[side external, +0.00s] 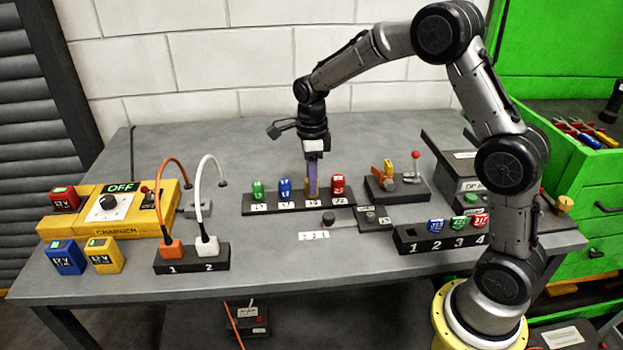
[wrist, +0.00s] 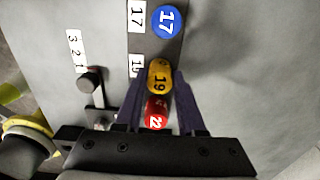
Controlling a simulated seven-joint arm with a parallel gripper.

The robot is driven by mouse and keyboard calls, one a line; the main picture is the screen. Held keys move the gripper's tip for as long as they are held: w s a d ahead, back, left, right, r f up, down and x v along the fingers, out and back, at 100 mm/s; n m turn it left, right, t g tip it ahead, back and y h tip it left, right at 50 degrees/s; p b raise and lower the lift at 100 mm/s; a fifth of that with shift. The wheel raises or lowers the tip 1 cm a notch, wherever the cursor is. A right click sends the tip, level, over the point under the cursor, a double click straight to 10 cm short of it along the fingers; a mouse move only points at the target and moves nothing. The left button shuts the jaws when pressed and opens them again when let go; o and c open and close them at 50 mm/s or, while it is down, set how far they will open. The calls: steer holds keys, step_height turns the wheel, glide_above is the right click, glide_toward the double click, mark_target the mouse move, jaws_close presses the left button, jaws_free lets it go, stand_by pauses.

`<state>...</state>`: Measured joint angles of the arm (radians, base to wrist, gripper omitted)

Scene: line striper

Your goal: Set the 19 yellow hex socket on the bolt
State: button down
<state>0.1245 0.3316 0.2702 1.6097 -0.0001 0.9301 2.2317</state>
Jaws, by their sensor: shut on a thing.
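The yellow socket marked 19 (wrist: 159,76) stands in the dark socket rack (side external: 258,208). In the wrist view it sits between the blue 17 socket (wrist: 166,20) and the red 22 socket (wrist: 156,112). My gripper (side external: 311,184) points down at the rack, its purple fingers on either side of the yellow socket and shut on it. In the side view the fingers hide most of that socket. I cannot tell for sure which part is the bolt; a dark round-headed part on a grey bar (side external: 328,218) lies in front of the rack.
A green socket (side external: 257,190) stands at the rack's left end. A block with a red-knobbed lever (side external: 415,156) is to the right. A numbered holder (side external: 408,237) with coloured pieces is at front right. The yellow charger (side external: 105,212) and cables are at left.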

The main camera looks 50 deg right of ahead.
steer(key=shift+r, duration=0.8)
steer(key=shift+r, duration=1.95)
steer(key=s+n, duration=0.1)
steer(key=s, duration=0.1)
steer(key=s+n, duration=0.2)
steer(key=s, duration=0.1)
steer(key=shift+f, duration=0.2)
steer(key=s+d+r+n, duration=0.1)
steer(key=s+r+n, duration=0.15)
steer(key=s, duration=0.85)
steer(key=m, duration=0.1)
glide_above(370, 214)
steer(key=shift+f, duration=2.35)
steer(key=shift+f, duration=1.35)
steer(key=shift+c, duration=0.6)
jaws_free()
